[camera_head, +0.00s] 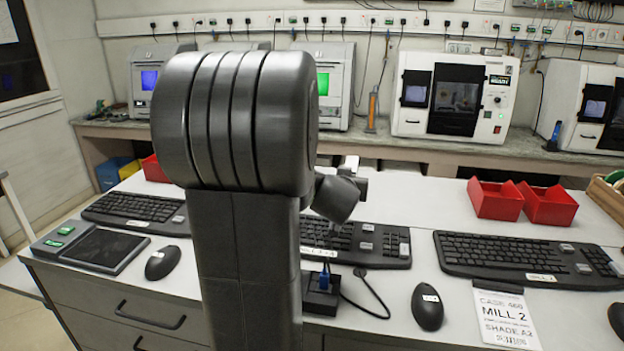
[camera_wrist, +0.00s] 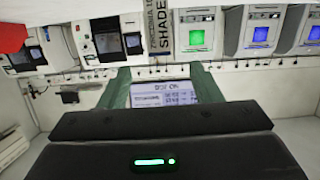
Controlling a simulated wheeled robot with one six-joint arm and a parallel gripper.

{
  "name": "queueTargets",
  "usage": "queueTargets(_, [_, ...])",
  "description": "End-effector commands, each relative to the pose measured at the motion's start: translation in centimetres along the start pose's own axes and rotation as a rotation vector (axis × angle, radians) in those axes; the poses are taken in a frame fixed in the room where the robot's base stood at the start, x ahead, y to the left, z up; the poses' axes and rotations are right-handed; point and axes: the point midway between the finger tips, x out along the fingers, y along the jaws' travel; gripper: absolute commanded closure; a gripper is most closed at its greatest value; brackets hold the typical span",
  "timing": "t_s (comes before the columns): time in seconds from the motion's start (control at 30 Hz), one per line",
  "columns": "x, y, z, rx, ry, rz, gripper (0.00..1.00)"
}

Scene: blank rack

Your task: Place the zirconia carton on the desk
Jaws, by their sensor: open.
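A narrow pale grey panel (camera_wrist: 162,28) with lettering that includes SHADE and seems to include ZIRCONIA shows at the top middle of the wrist view; it looks like part of the carton. Below it a white printed label (camera_wrist: 165,94) sits between dark green sides; I cannot tell whether this is the same carton. My gripper (camera_wrist: 160,128) is open, its black body with a green light filling the bottom of the wrist view.
Keyboards (camera_head: 520,260), a mouse (camera_head: 428,306), a dark tablet (camera_head: 104,250) and a paper card (camera_head: 504,318) take up much of the desk. Red bins (camera_head: 496,199) stand at the back right. White machines (camera_head: 455,95) line the rear bench. A bare strip runs behind the keyboards.

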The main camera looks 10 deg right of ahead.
Motion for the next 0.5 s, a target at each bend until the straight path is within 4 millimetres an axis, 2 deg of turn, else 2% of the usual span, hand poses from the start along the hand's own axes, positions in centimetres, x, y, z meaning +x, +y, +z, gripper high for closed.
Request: queueTargets(0.5, [7.5,0.0,0.0,-0.001,-0.002,0.0,0.42])
